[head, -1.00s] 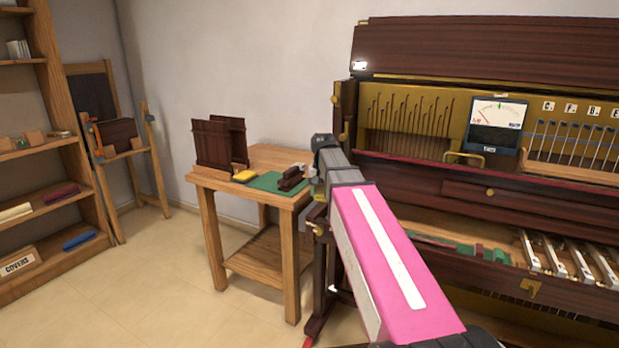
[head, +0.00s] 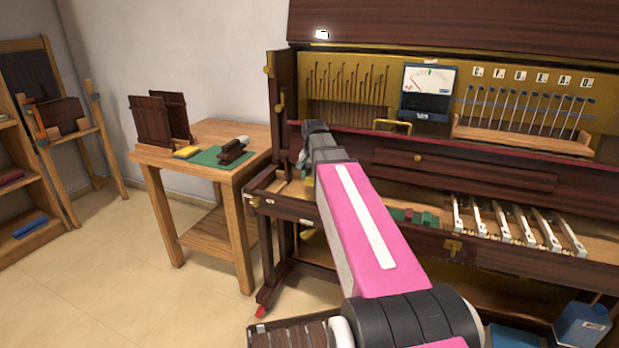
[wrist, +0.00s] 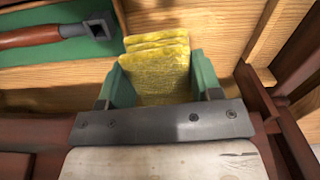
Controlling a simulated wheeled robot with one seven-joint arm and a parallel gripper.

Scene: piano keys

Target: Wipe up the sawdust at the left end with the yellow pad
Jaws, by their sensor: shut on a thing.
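My gripper (wrist: 161,82) is shut on a yellow pad (wrist: 158,68), which stands between its two green fingers in the wrist view. The pad looks rough and layered at its far edge. In the head view my pink arm reaches to the left end of the piano, where its end hides most of the gripper and the pad. Pale bare wood (wrist: 222,22) lies beyond the pad in the wrist view. I cannot make out sawdust in either view, nor tell whether the pad touches the wood.
A side table (head: 228,150) at left carries dark panels, a green cloth (head: 210,157) and another yellow item (head: 187,152). A tool with a reddish handle (wrist: 30,37) lies on green at upper left in the wrist view. Dark piano frame parts (wrist: 255,95) stand close at right.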

